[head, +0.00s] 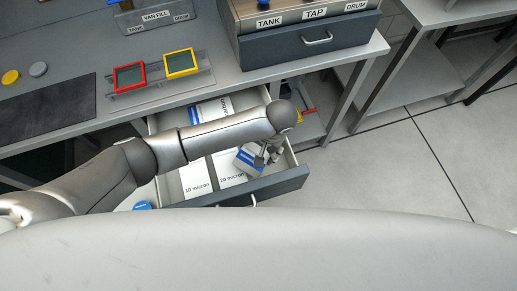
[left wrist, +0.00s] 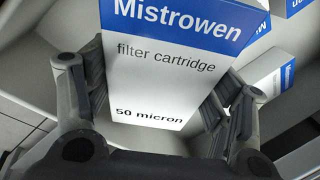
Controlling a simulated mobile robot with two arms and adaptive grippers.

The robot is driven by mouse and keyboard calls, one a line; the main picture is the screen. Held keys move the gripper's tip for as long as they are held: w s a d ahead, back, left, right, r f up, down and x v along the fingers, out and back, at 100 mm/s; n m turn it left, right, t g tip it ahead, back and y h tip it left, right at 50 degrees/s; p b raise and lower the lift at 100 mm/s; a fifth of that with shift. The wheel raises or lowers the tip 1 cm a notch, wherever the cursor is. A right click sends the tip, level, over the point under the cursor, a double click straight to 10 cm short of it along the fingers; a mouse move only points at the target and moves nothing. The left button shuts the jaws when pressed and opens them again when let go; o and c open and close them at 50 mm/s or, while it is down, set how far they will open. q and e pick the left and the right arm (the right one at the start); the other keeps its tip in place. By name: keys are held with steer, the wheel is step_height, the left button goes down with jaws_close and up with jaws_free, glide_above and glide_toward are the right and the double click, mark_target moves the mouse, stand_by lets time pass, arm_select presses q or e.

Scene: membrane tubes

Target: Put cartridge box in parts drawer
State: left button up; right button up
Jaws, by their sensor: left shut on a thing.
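The cartridge box (head: 246,162), white with a blue band, is in my left gripper (head: 266,157) over the right part of the open parts drawer (head: 290,181). In the left wrist view, the cartridge box (left wrist: 165,85) reads "Mistrowen filter cartridge 50 micron", and the fingers of my left gripper (left wrist: 160,100) are shut on its two sides. The box is tilted in the head view. I cannot tell whether it touches the drawer floor. My right gripper is not in view.
Boxes marked 10 micron (head: 196,178) and 20 micron (head: 228,172) lie in the drawer, left of the held box. Another box (head: 210,110) lies at the drawer's back. The table (head: 235,83) overhangs the back, with red (head: 129,77) and yellow (head: 181,63) frames on it.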

arm_select(q)
steer(key=v, duration=0.2)
steer(key=a+v, duration=0.1)
steer(key=v, duration=0.1)
steer(key=w+v, duration=0.1)
steer(key=v, duration=0.2)
steer(key=shift+s+a+r, duration=0.1)
steer(key=shift+a+r, duration=0.15)
steer(key=shift+r, duration=0.35)
steer(key=w+a+p+v, duration=0.1)
steer(key=p+v, duration=0.6)
steer(key=w+a+r+n+b, duration=0.2)
steer(key=a+r+b, duration=0.3)
steer(key=a, duration=0.5)
steer(key=s+a+r+n+b, duration=0.1)
steer(key=s+a+r+n, duration=0.1)
steer(key=s+a, duration=0.1)
steer(key=s+a+r+n+g+b, duration=0.1)
steer(key=s+a+r, duration=0.1)
steer(key=a, duration=0.4)
steer(key=shift+s+a+r+n, duration=0.2)
steer(key=shift+s+n, duration=0.2)
steer(key=shift+s, duration=0.3)
